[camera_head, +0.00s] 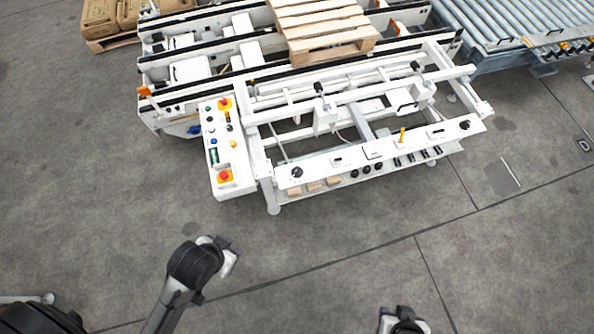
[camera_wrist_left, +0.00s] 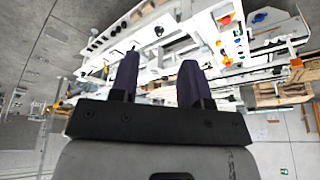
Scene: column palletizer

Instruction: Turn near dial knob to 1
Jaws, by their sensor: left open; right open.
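A white front panel (camera_head: 375,151) runs along the near side of the machine. A black dial knob (camera_head: 297,172) is at its left end, and another black knob (camera_head: 464,125) is at its right end. I cannot read their settings. In the left wrist view a black knob (camera_wrist_left: 158,31) shows beyond the fingers. My left gripper (camera_head: 229,257) is below and left of the panel, well apart from it; its open, empty fingers show in the wrist view (camera_wrist_left: 160,60). My right gripper (camera_head: 403,318) is at the bottom edge, partly cut off, open and far from the panel.
A white control box (camera_head: 226,150) with red and coloured buttons stands left of the panel. A yellow-orange handle (camera_head: 402,136) stands up on the panel. A shelf below holds small wooden blocks (camera_head: 314,187) and black parts. The grey floor before the machine is clear.

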